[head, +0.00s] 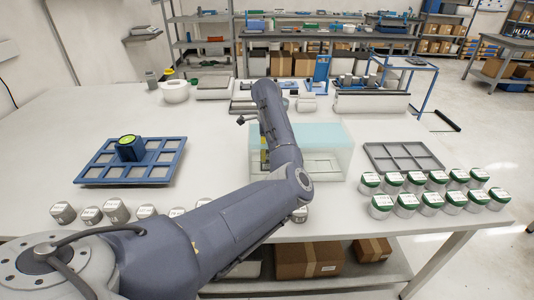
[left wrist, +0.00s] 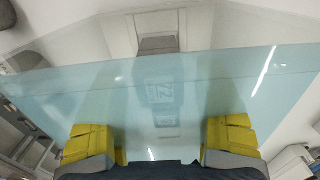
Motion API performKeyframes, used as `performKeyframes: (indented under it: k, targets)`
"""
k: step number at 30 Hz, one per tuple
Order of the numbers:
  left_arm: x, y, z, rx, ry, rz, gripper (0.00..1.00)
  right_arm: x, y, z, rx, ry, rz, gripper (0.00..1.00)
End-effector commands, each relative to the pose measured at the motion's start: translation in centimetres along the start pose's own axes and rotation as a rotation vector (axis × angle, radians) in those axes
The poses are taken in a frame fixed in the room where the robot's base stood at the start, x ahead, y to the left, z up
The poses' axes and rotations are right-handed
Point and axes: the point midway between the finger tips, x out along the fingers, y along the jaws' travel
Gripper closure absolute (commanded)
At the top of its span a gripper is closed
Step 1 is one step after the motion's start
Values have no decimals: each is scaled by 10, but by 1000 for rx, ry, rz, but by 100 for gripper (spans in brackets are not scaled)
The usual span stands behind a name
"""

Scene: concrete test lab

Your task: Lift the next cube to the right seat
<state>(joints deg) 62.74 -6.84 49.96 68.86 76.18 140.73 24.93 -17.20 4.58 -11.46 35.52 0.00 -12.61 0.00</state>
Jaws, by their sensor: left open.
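No loose cube shows clearly in the head view. A clear box with a teal top (head: 325,137) stands mid-table, partly behind my left arm. My left gripper shows only as a bit of yellow (head: 264,156) beside the arm, at the box's left part. In the left wrist view the left gripper (left wrist: 163,140) has its two yellow fingers wide apart, with nothing seen held between them. The teal panel (left wrist: 225,85) fills the view ahead of them. A faint square marking shows in it; I cannot tell whether it is a cube. My right gripper is not in view.
A blue compartment tray (head: 95,172) at the left carries a dark blue block (head: 130,150) with a yellow-green round top. An empty grey divided tray (head: 402,157) lies at the right, near several green-lidded jars (head: 430,200). Several grey jars (head: 115,210) line the front left.

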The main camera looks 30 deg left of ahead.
Motion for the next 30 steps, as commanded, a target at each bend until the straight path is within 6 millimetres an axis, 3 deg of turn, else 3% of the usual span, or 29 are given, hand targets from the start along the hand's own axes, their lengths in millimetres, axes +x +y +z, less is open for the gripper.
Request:
performKeyframes:
  k: [8, 26, 30]
  targets:
    - [1, 0, 0, 0, 0, -1, 28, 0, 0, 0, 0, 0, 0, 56]
    - [1, 0, 0, 0, 1, 0, 98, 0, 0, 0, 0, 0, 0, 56]
    - [1, 0, 0, 0, 1, -1, 98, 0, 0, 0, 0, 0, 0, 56]
